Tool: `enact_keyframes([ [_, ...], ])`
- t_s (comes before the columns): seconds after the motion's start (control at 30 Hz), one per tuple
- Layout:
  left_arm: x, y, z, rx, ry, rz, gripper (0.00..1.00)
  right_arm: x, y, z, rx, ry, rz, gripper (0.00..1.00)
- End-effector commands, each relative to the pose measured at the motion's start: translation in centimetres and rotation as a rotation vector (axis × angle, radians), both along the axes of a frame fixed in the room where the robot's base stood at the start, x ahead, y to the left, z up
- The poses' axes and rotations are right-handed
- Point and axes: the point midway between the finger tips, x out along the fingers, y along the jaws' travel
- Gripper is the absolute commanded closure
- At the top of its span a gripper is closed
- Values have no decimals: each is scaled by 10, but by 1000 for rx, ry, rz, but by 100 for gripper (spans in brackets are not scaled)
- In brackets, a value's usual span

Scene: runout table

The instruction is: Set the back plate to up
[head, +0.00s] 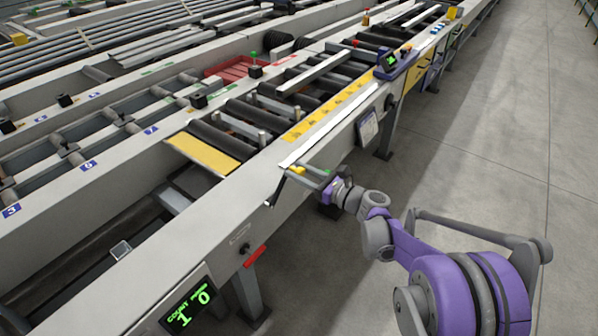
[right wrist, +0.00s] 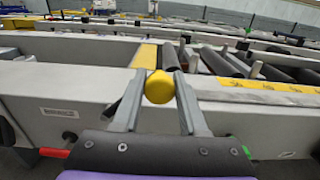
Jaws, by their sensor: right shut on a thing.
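My right gripper (head: 304,172) reaches over the near side rail of the runout table. It is shut on a yellow knob (right wrist: 159,87), which sits between its two fingers; the knob also shows in the head view (head: 297,170). A dark lever (head: 276,191) slopes down to the left beside the knob. A yellow plate (head: 203,154) lies across the near end of the rollers, beyond the rail; part of it shows behind the knob in the right wrist view (right wrist: 146,56). I cannot tell whether this is the back plate. My left gripper is not in view.
The pale side rail (head: 190,240) runs along the table, with a red handle (head: 255,256) and a green-lit counter display (head: 190,308) on its near side. Dark rollers (head: 262,106) lie beyond it. The grey floor (head: 480,130) on the right is clear.

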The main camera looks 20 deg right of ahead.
Motion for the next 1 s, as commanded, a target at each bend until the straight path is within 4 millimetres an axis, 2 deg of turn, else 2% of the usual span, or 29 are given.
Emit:
enact_keyframes([
  [0.03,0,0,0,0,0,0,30,0,0,0,0,0,0,92],
  [0.1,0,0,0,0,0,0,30,0,0,0,0,0,0,100],
  [1.0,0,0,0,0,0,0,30,0,0,0,-1,0,0,100],
])
